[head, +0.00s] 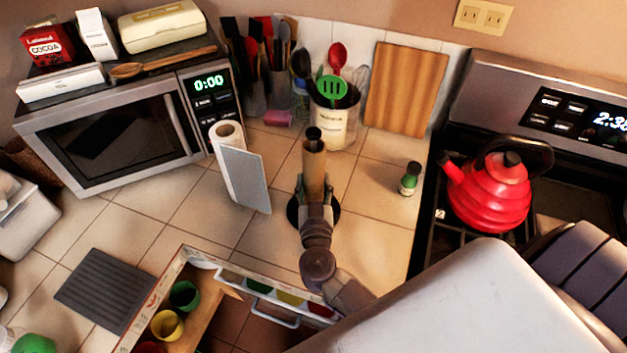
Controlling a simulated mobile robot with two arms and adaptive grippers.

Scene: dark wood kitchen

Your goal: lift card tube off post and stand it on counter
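The brown card tube (314,165) stands upright around a dark post (313,133), whose knobbed top shows above the tube. The post's round black base (335,211) rests on the tiled counter, partly hidden by my arm. My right gripper (314,188) reaches in from the lower right and is at the lower part of the tube, with a finger seen at each side. I cannot tell whether the fingers press on the tube. My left gripper is not in view.
A paper roll (228,135) and grey panel (245,178) stand left of the tube. A utensil crock (335,125) is behind, a green-capped jar (410,178) right, a red kettle (488,192) on the stove. An open drawer (205,300) is in front. Counter between tube and jar is clear.

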